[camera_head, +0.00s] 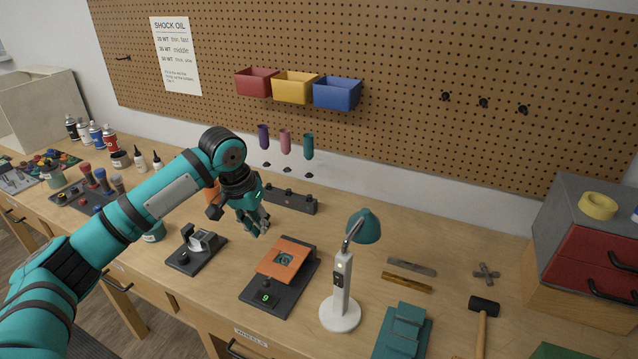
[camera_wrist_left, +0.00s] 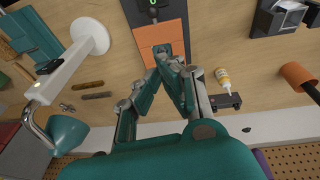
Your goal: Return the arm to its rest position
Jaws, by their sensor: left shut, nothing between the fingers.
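My left arm (camera_head: 150,195) reaches in from the left over the workbench. My left gripper (camera_head: 262,228) is shut and empty, its fingers pointing down above the bench, just left of and behind the orange plate on the dark stand. In the left wrist view, the closed fingertips of my gripper (camera_wrist_left: 172,66) appear in front of the orange plate (camera_wrist_left: 160,38). My right gripper is not in view.
A white lamp (camera_head: 342,290) with a teal shade stands right of the dark stand (camera_head: 268,298). A small dark device (camera_head: 190,255) sits left of it. Colored bins (camera_head: 293,88) hang on the pegboard. A hammer (camera_head: 484,308) lies at the right.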

